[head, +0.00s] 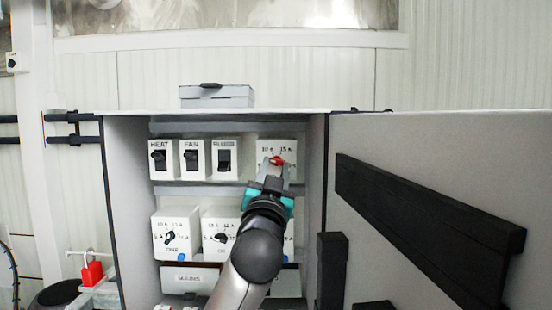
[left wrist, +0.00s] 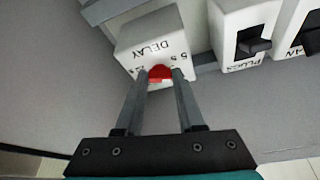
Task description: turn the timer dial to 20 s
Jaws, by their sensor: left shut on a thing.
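The timer (head: 263,144) is a white box at the upper right inside the open cabinet, with time marks around a red dial (head: 277,160). In the left wrist view the timer box (left wrist: 145,35) reads DELAY upside down, and the red dial (left wrist: 160,72) sits between the fingertips. My left gripper (head: 272,172) is shut on the dial, one finger on each side; the fingers also show in the left wrist view (left wrist: 161,80). The fingers cover part of the dial and some marks, so I cannot tell which mark it points to. My right gripper is not in view.
Switch boxes HEAT (head: 158,173) and FAN (head: 190,173) and a third switch (head: 224,172) stand left of the timer. Dial boxes (head: 161,248) sit on the row below. The open cabinet door (head: 430,150), with a black bar (head: 420,225), is at the right.

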